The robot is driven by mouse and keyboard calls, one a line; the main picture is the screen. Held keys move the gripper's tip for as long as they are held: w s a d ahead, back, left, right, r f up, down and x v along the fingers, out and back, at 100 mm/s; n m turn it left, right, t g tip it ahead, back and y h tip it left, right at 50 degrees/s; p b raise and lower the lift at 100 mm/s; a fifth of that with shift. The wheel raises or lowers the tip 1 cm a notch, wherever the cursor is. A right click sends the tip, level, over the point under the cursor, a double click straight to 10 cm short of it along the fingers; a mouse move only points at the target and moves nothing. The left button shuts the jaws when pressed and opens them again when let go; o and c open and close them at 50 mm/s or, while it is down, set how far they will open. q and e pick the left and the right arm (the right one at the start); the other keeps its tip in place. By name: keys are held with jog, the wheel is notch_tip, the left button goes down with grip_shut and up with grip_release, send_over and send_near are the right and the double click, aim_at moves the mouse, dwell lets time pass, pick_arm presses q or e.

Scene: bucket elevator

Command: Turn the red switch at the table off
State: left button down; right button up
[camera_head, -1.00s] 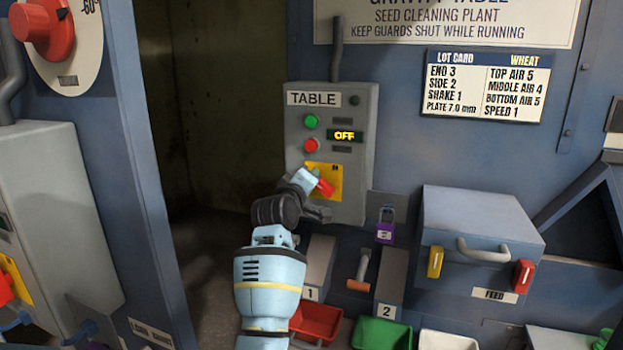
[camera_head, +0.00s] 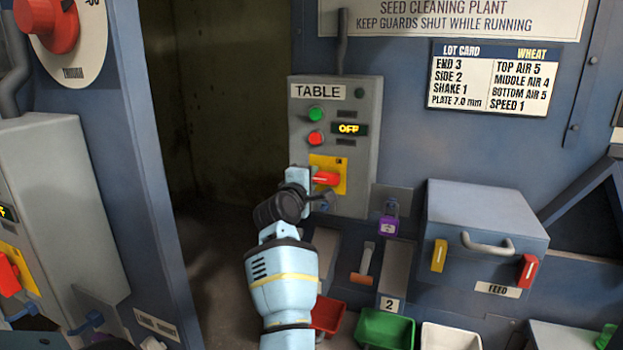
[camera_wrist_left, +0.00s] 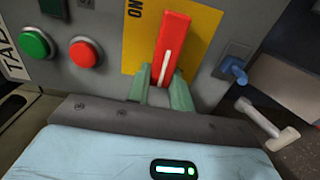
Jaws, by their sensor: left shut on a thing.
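The red switch (camera_head: 325,178) sits on a yellow plate (camera_head: 341,188) on the grey TABLE box (camera_head: 335,205). Its handle lies nearly level in the head view. In the left wrist view the red handle (camera_wrist_left: 173,45) has a white line along it, and "ON" is printed on the yellow plate beside it. My left gripper (camera_wrist_left: 165,78) is shut on the near end of the handle. In the head view my left gripper (camera_head: 311,180) is at the handle's left end, partly hidden by the wrist. The box's display (camera_head: 348,129) reads OFF. My right gripper is not in view.
A green button (camera_head: 315,114) and a red button (camera_head: 315,138) are above the switch. A purple padlock (camera_head: 388,225) hangs to the right of the box. The FEED box (camera_head: 480,215) and several coloured bins, one green (camera_head: 385,330), are lower right.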

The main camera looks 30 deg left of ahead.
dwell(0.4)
pick_arm(q)
jog(key=c, duration=1.2)
grip_release()
jog(key=shift+c, duration=0.2)
jog(key=v, duration=0.7)
jog(key=shift+s+d, duration=0.15)
jog(key=shift+s, duration=0.25)
jog(key=shift+f, duration=0.15)
